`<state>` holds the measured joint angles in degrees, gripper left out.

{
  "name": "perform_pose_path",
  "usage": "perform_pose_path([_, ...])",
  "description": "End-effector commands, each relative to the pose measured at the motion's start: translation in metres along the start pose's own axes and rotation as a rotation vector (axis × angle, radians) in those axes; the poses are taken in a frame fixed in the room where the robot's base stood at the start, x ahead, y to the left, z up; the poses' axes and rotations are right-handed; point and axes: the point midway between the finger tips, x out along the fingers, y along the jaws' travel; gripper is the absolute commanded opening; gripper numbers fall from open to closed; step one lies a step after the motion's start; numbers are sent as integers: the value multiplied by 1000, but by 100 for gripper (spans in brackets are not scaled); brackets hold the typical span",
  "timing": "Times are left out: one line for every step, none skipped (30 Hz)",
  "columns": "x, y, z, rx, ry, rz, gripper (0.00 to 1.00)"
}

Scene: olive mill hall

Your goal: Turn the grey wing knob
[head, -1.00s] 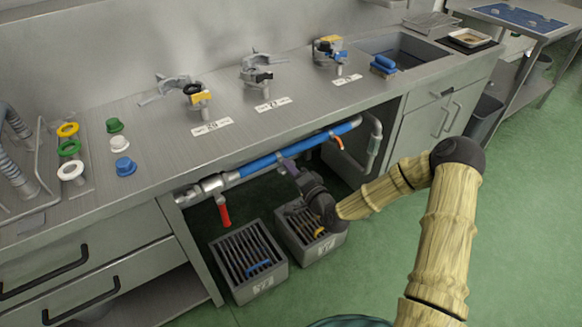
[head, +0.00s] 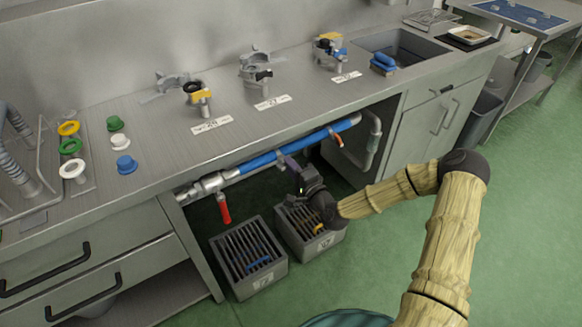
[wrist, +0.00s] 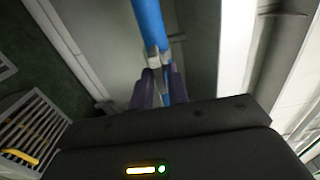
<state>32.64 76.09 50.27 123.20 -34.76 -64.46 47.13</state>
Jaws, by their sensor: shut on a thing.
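The grey wing knob (wrist: 154,58) sits on the blue pipe under the counter. In the wrist view it is at the tips of my two purple fingers, which are shut on it. My gripper (wrist: 160,78) reaches up to the pipe from below. In the head view my gripper (head: 289,163) is at the middle of the blue pipe (head: 258,165), and its fingers and body hide the knob.
A red lever (head: 224,208) hangs at the pipe's left end and an orange lever (head: 336,139) near its right end. Two grey slatted crates (head: 282,277) (head: 335,240) stand below on the floor. The counter edge overhangs the pipe.

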Motion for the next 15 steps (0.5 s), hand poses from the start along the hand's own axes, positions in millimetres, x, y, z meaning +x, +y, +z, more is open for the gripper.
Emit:
perform_pose_path([-1,2,0,1,1,5,0])
perform_pose_path([-1,2,0,1,1,5,18])
perform_pose_path([-1,2,0,1,1,5,26])
perform_pose_path([-1,2,0,1,1,5,31])
perform_pose_path([-1,2,0,1,1,4,31])
perform_pose_path([-1,2,0,0,1,4,31])
perform_pose_path([-1,2,0,0,1,4,31])
perform_pose_path([-1,1,0,0,1,3,31])
perform_pose_path([0,1,0,0,1,3,31])
perform_pose_path([0,1,0,0,1,3,31])
perform_pose_path([0,1,0,0,1,2,31])
perform_pose_path([-1,1,0,-1,1,2,31])
perform_pose_path([-1,1,0,-1,1,2,31])
perform_pose_path([-2,1,0,-1,1,2,31])
perform_pose_path([-4,1,0,-1,1,2,31])
